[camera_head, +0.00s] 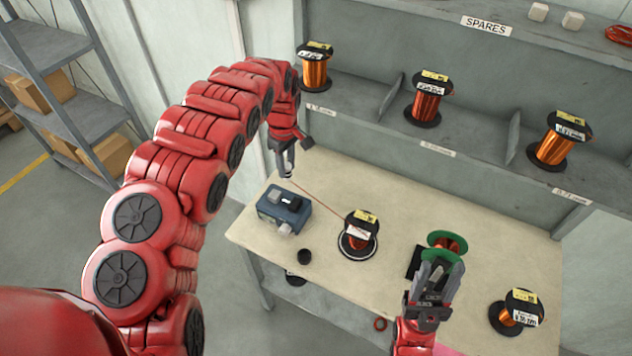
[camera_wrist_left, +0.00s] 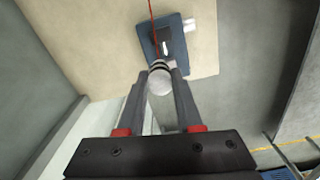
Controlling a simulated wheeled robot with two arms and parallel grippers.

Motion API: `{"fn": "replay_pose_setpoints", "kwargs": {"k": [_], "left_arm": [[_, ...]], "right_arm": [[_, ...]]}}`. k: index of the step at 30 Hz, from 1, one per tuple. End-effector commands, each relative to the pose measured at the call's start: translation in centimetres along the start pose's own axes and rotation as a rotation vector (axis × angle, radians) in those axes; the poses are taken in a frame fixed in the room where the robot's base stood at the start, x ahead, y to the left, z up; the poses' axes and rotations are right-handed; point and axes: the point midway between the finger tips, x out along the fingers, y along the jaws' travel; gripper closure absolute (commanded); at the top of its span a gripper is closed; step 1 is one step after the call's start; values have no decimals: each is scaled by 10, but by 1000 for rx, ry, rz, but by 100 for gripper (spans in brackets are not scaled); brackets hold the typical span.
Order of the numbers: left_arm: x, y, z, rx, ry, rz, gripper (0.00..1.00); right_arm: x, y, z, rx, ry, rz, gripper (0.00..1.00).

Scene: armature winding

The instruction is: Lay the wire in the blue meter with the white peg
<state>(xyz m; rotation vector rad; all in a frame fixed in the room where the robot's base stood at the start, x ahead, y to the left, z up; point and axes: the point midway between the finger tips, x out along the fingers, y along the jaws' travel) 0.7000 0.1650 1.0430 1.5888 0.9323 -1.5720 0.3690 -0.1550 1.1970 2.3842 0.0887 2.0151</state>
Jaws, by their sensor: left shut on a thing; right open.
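The blue meter (camera_head: 284,209) stands near the table's left edge, with a black part on top and a pale piece (camera_head: 286,229) at its front side. My left gripper (camera_head: 287,170) is above and behind it, shut on a pale rounded end piece with dark bands, seen in the left wrist view (camera_wrist_left: 160,80). The thin red wire (camera_head: 320,197) runs taut from this end to the spool (camera_head: 360,236) right of the meter. The meter (camera_wrist_left: 163,45) lies beyond my fingertips in the wrist view. My right gripper (camera_head: 437,275) is open beside a green-flanged spool (camera_head: 447,243), partly covering it.
A small black cylinder (camera_head: 304,257) stands on the table (camera_head: 330,275) in front of the meter. Another spool (camera_head: 515,312) stands at the right. Several wire spools sit on the rear shelf (camera_head: 380,132). Bare tabletop lies behind the wire's spool.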

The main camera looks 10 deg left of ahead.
Motion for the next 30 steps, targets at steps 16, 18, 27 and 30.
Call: {"fn": "replay_pose_setpoints", "kwargs": {"k": [16, 18, 27, 30], "left_arm": [[21, -11, -19, 10, -16, 3, 100], [32, -11, -19, 10, -17, 1, 100], [63, -10, -18, 8, -15, 4, 100], [64, -10, -18, 8, -15, 4, 100]], "right_arm": [[-3, 0, 0, 0, 0, 0, 50], [-5, 0, 1, 0, 0, 0, 50], [-12, 0, 2, 0, 0, 0, 50], [-12, 0, 2, 0, 0, 0, 50]]}}
